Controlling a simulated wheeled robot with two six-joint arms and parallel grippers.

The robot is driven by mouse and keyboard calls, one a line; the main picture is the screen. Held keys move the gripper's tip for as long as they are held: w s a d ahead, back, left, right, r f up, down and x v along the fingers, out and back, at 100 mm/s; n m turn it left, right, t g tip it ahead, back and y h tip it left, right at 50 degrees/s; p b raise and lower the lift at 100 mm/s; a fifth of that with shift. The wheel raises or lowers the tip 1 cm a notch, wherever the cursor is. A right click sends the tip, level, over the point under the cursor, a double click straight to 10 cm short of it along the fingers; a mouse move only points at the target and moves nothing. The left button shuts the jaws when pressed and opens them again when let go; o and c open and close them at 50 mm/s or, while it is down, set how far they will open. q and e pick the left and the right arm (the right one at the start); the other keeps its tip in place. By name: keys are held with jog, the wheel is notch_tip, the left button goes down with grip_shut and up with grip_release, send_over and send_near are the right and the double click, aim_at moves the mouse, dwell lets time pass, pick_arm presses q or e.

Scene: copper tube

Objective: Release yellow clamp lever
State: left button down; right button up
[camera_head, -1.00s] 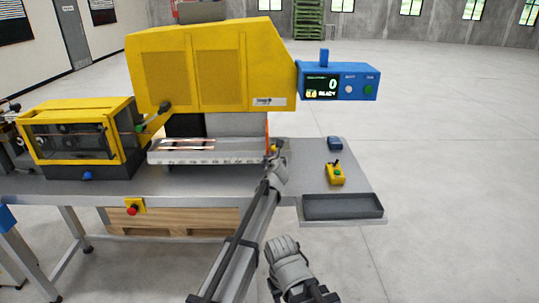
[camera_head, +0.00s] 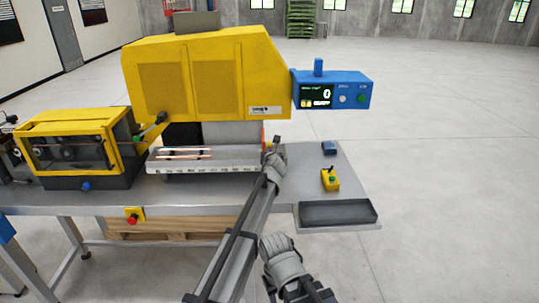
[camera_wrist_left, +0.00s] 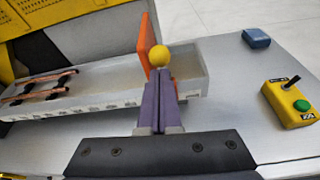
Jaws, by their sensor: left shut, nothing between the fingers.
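The yellow clamp lever shows as a round yellow knob (camera_wrist_left: 159,57) beside an upright orange plate (camera_wrist_left: 148,42) at the end of a long pale tray (camera_wrist_left: 192,60) in the left wrist view. My left gripper (camera_wrist_left: 161,75) is shut and empty. Its fingertips overlap the lower edge of the knob in that view; I cannot tell whether they touch it. The fingers hide whatever is below the knob. In the head view my left gripper (camera_head: 272,152) is at the tray's right end, covering most of the lever.
Copper tubes (camera_wrist_left: 40,88) lie across the tray's left part. A yellow button box (camera_head: 330,179), a blue block (camera_head: 329,148) and a dark bin (camera_head: 340,213) occupy the bench's right side. A yellow machine (camera_head: 200,75) and blue display (camera_head: 350,91) stand behind.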

pick_arm(q)
jog(key=shift+w+r+p, duration=0.5)
jog(key=shift+r, duration=0.25)
jog(key=w+r+g+p, duration=0.1)
jog(key=p, duration=0.3)
jog(key=shift+a+g, duration=0.15)
jog(key=shift+g, duration=0.25)
jog(key=shift+w+g+p, duration=0.1)
jog(key=shift+g+p, duration=0.5)
jog(key=shift+p, duration=0.25)
jog(key=shift+s+r+p, duration=0.25)
jog(key=shift+s+p, duration=0.15)
jog(key=shift+p, duration=0.05)
jog(key=p, duration=0.3)
send_near(269, 144)
jog(key=shift+w+a+f, duration=0.1)
jog(key=shift+w+f, duration=0.2)
jog(key=shift+f, duration=0.25)
